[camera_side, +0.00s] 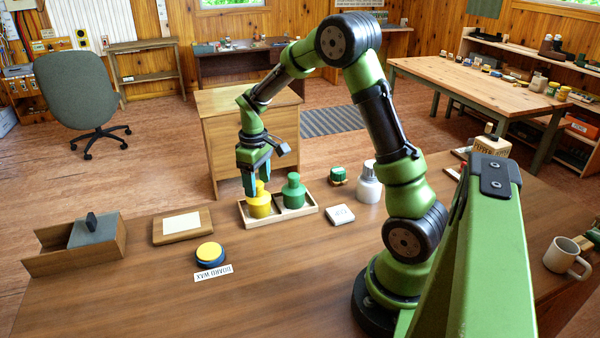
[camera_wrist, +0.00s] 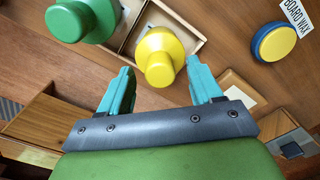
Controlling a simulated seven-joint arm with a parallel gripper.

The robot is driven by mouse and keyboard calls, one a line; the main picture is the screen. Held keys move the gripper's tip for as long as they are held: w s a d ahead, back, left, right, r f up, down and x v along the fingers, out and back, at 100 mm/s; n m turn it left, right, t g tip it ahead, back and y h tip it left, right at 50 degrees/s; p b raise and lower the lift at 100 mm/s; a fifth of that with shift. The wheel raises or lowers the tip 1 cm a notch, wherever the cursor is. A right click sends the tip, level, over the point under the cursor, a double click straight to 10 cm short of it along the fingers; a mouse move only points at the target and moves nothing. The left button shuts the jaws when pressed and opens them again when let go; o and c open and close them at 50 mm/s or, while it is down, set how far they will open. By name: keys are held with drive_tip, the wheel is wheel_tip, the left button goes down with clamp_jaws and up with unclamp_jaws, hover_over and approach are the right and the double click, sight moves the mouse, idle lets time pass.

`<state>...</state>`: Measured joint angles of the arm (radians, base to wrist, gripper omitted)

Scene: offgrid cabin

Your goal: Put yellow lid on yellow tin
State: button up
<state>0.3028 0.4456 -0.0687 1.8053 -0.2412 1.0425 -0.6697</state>
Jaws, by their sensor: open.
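The yellow lid (camera_side: 259,207), a round piece with a knob on top, stands in the left part of a shallow wooden tray (camera_side: 282,222). It also shows in the wrist view (camera_wrist: 160,57), between and just beyond my fingertips. My gripper (camera_side: 254,181) points down over the yellow lid with its teal fingers open and apart. In the side view the fingertips reach about knob height; I cannot tell whether they touch it. A low round tin (camera_side: 210,253) with a yellow top and dark blue side sits on the table by the BOARD WAX label. The wrist view also shows it (camera_wrist: 274,42).
A green knobbed piece (camera_side: 294,190) stands beside the yellow lid in the tray. A wooden board with a pale card (camera_side: 182,226) and an open wooden box (camera_side: 85,245) lie left. A white jar (camera_side: 369,183) stands right. The front of the table is clear.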

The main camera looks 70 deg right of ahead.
drive_tip(key=o, duration=0.5)
drive_tip(key=shift+r, duration=3.5)
drive_tip(key=shift+m, duration=0.3)
drive_tip(key=shift+s+a+f+m, duration=0.35)
drive_tip(key=shift+f+m, duration=0.1)
drive_tip(key=shift+m, duration=0.05)
drive_tip(key=s+a+r+t, duration=0.2)
drive_tip(key=s+a+r, duration=0.1)
drive_tip(key=s+a, duration=0.2)
drive_tip(key=s+a+r+m+t+y, duration=0.1)
drive_tip(key=s+a+r+t, duration=0.1)
drive_tip(key=s+a+r, duration=0.2)
drive_tip(key=s+a+r+m+t+y, duration=0.1)
drive_tip(key=s+a+r+t, duration=0.2)
drive_tip(key=s+a, duration=0.3)
drive_tip(key=shift+a+r, duration=0.15)
drive_tip(key=shift+a, duration=0.95)
